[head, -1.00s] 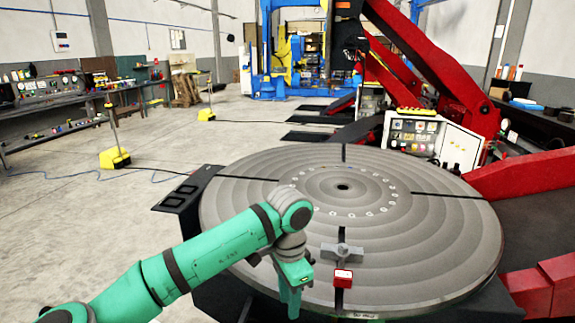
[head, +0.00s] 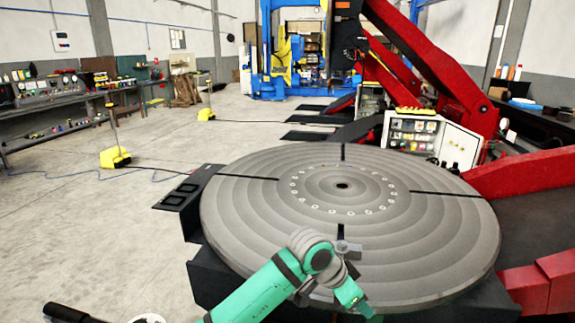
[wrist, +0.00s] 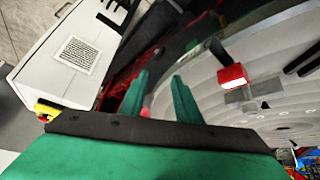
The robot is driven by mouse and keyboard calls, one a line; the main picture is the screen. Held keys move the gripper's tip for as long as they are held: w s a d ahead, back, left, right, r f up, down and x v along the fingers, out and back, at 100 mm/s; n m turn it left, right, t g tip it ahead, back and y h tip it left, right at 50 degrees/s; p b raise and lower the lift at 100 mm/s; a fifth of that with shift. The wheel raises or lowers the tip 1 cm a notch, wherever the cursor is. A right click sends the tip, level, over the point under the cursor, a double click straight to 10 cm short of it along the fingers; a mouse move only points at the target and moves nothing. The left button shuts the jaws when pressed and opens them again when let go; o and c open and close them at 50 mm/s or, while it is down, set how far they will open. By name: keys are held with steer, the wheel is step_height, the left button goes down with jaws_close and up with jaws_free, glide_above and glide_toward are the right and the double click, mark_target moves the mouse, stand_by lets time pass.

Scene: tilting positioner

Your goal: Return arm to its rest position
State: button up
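My teal arm reaches up from the bottom of the head view, with its wrist in front of the near edge of the round grey table (head: 250,215). My gripper's fingers are mostly out of sight in the head view. In the wrist view my gripper (wrist: 160,95) shows two teal fingers spread apart with nothing between them. A clamp with a red block (wrist: 232,76) sits on the round table, to the right of the fingers and apart from them. In the head view my arm mostly covers this clamp.
The red positioner arm (head: 425,60) rises behind the table, with an open control box (head: 425,135) beside it. A black pedal box (head: 188,190) is at the table's left. A white cabinet (wrist: 75,50) shows in the wrist view. Floor at left is largely free, with yellow-based posts (head: 115,157) and cables.

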steer(key=s+d+r+n+t+h, duration=0.1)
steer(key=d+n+t+h, duration=0.65)
steer(key=d, duration=0.45)
steer(key=s+a+f+n+t+y, duration=0.7)
steer(key=s+a+f+n+y, duration=0.35)
steer(key=s+a+f, duration=0.65)
steer(key=s+a+m+y, duration=0.1)
steer(key=s+a, duration=0.3)
steer(key=s, duration=0.3)
steer(key=s+a+m+g+y, duration=0.1)
steer(key=s+a, duration=0.3)
steer(key=s, duration=0.4)
steer(key=s+a+m+y, duration=0.1)
steer(key=s+a+m, duration=0.1)
steer(key=s+a, duration=0.2)
steer(key=s, duration=0.3)
steer(key=shift+s+a+f+m, duration=0.2)
steer(key=shift+a+m, duration=0.1)
steer(key=shift+o, duration=0.2)
steer(key=shift+d, duration=0.1)
